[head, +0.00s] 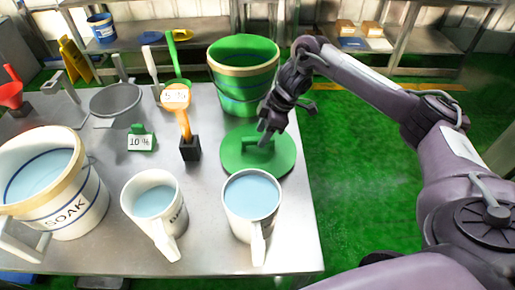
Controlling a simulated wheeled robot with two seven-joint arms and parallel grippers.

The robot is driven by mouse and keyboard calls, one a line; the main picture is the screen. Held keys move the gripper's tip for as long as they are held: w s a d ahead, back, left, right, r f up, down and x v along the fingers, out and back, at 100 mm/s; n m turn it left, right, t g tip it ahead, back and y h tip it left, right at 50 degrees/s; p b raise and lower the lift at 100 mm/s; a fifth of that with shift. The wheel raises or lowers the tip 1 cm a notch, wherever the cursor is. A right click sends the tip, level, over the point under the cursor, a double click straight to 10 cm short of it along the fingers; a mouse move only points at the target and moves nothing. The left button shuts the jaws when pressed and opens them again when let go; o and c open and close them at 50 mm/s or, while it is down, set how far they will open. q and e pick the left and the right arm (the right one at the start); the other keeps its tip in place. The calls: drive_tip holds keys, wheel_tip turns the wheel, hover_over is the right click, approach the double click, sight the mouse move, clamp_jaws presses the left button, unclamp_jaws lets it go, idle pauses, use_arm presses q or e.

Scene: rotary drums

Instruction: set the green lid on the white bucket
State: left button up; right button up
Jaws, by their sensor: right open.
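The green lid (274,163), a flat round disc with a raised bar handle, lies on the steel table right of centre. My right gripper (265,137) is open and reaches down to the lid's handle. I cannot tell whether its fingers touch the handle. The white bucket (80,217), marked SOAK, stands at the table's left front with a tan rim and blue stripe. It is open at the top and holds pale blue liquid. My left gripper is not in view.
A green bucket (243,86) stands behind the lid. Two white jugs (155,203) (252,200) of blue liquid stand in front.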

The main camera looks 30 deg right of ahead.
sight(259, 138)
drive_tip(key=x, duration=0.4)
drive_tip(key=shift+w+d+p, duration=0.1)
drive_tip(key=shift+d+p, duration=0.2)
drive_tip(key=shift+p, duration=0.1)
drive_tip(key=shift+a+f, duration=0.1)
drive_tip(key=shift+f, duration=0.3)
drive_tip(key=shift+w+f, duration=0.1)
drive_tip(key=shift+f, duration=0.05)
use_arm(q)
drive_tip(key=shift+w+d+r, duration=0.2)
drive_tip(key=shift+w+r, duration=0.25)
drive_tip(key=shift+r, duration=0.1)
use_arm(e)
clamp_jaws()
